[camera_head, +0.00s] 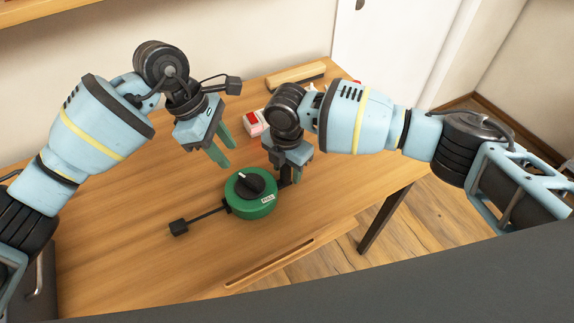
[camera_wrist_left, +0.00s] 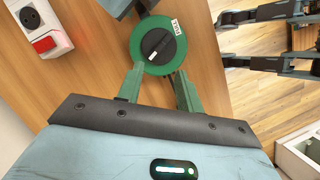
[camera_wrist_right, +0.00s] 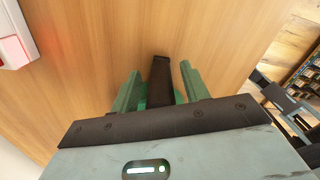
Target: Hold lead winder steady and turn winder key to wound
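The lead winder (camera_head: 252,204) is a round green drum lying flat on the wooden table. Its winder key (camera_head: 246,184) is a black knob with a pale mark, on top; drum and key (camera_wrist_left: 158,45) also show in the left wrist view. One black-ended arm reaches left from the drum; a dark upright piece stands at its right. My left gripper (camera_head: 224,158) is open and empty, above and behind the drum, apart from the key. My right gripper (camera_head: 288,178) is open, low at the drum's right; its fingers (camera_wrist_right: 160,85) stand either side of the dark piece, with gaps visible.
A white socket block with a red switch (camera_head: 252,121) lies behind the drum, near my right gripper. A wooden block (camera_head: 296,74) lies at the table's back. The table (camera_head: 130,225) is clear on the left; its front edge has a slot.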

